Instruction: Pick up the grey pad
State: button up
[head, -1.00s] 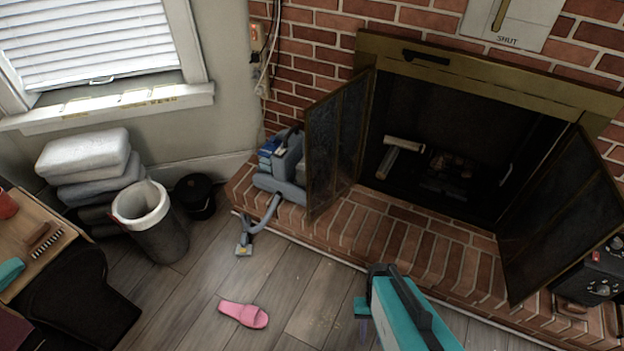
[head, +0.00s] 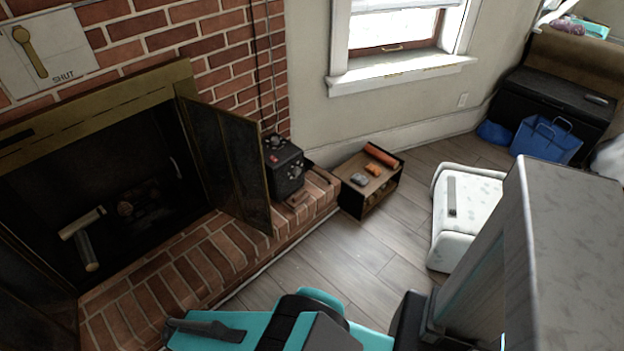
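I cannot tell for certain which thing is the grey pad. A small grey thing (head: 359,179) lies on top of a low wooden stand near the middle of the head view, beside an orange thing. A narrow flat grey piece (head: 451,196) lies on a white cushioned seat further right. My teal arm crosses the bottom of the view. The dark part at its left end looks like my gripper (head: 190,328), in front of the brick hearth and far from both grey things. Its fingers are not clear, and I see nothing held.
The low stand (head: 352,203) is by the wall, past the hearth (head: 205,252) and a black dial box (head: 284,170). The white seat (head: 442,240) is partly behind my grey column. A black chest (head: 555,98) and blue bag (head: 546,140) are far right.

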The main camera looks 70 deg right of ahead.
aim_at(361, 181)
jog(key=u, duration=0.25)
jog(key=k, duration=0.2)
jog(key=z, duration=3)
jog(key=k, duration=0.6)
jog(key=u, duration=0.25)
jog(key=i, duration=0.5)
jog(key=z, duration=0.1)
